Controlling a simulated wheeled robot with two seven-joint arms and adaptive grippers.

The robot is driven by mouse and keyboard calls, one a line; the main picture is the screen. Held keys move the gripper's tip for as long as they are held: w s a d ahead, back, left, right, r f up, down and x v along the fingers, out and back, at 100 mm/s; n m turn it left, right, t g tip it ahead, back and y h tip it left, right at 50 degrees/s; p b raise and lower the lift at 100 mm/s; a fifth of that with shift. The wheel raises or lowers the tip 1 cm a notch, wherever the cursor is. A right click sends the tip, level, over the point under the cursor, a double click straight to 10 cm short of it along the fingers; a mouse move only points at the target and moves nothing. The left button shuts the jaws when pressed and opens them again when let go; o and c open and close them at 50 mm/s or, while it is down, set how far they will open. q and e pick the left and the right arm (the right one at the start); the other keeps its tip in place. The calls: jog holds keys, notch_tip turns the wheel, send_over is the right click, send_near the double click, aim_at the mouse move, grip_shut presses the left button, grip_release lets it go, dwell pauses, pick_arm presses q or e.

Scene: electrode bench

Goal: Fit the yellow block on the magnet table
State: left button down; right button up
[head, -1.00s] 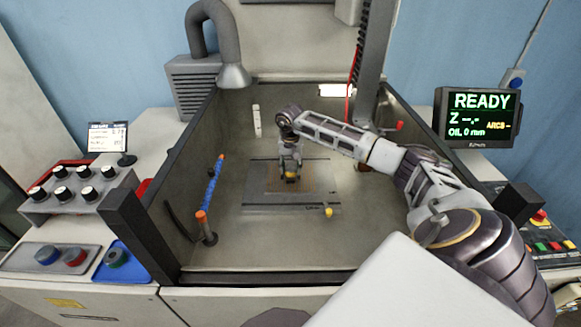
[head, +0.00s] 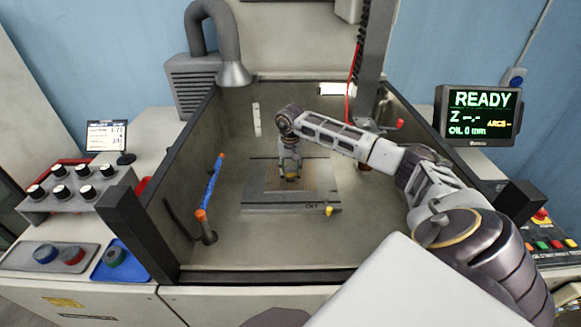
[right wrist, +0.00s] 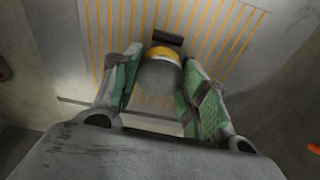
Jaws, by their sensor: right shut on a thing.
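The magnet table (head: 258,197) is a grey plate with orange stripes on the floor of the tank; its striped face also fills the top of the right wrist view (right wrist: 235,30). My right gripper (head: 290,174) reaches down over the middle of the plate. In the right wrist view its green-padded fingers (right wrist: 160,95) stand on both sides of a rounded grey piece with a yellow band, the yellow block (right wrist: 166,53). It is shut on that block. A dark bar shows just beyond the block. I cannot tell whether the block touches the plate. My left gripper is not in view.
A blue hose with orange ends (head: 212,185) stands at the tank's left side. A small yellow knob (head: 329,211) sits at the plate's front right corner. Tank walls enclose the work area. The display (head: 478,115) reads READY.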

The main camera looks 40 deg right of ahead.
jog(key=shift+f, duration=0.35)
dwell(0.4)
jog(key=o, duration=2)
jog(key=shift+r, duration=0.1)
jog(key=shift+r+p, duration=1.4)
jog(key=shift+r, duration=1.5)
jog(key=shift+s+a+f, duration=0.1)
